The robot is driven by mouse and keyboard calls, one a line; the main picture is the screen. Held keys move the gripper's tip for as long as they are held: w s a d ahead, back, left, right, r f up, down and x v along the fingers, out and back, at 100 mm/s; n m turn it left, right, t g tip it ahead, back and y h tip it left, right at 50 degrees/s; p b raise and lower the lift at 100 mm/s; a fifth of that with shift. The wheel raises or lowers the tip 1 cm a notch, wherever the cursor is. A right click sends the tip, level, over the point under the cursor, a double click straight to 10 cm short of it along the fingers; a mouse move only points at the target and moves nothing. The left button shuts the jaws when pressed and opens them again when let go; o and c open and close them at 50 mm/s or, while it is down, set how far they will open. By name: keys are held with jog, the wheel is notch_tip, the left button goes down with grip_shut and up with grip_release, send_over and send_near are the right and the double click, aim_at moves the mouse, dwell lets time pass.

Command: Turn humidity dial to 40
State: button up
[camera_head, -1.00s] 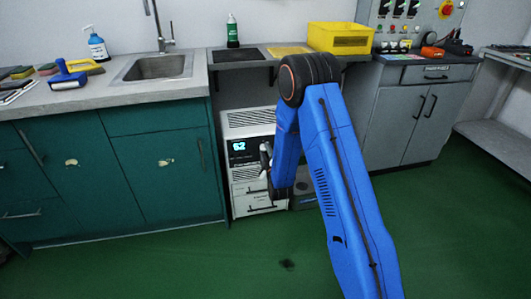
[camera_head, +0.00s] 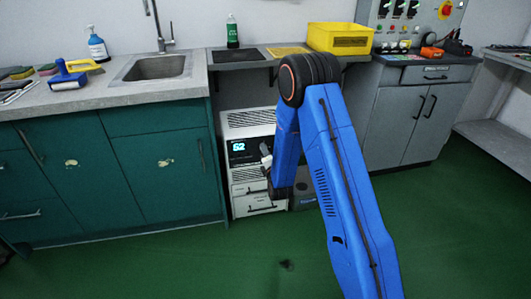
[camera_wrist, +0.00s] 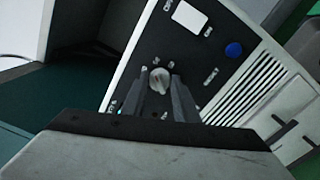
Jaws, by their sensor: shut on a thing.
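The humidity dial (camera_wrist: 159,80) is a small round light-grey knob on the dark front panel of the white unit (camera_head: 238,124) under the counter. In the wrist view my gripper (camera_wrist: 160,92) is shut on the dial, with a finger on each side of it. Small marks surround the dial, but most are hidden by the fingers or too small to read. My gripper and arm hide the right part of the panel there.
In the wrist view a blue button (camera_wrist: 233,49) and a white switch (camera_wrist: 189,16) sit on the panel near the dial. Teal cabinets (camera_head: 110,180) stand left of the unit. A dark box (camera_head: 302,192) stands on the floor to its right.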

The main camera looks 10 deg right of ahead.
jog(key=shift+a+f+n, duration=0.1)
jog(key=shift+n, duration=3.6)
jog(key=o, duration=1.1)
jog(key=shift+c, duration=0.2)
jog(key=shift+s, duration=0.15)
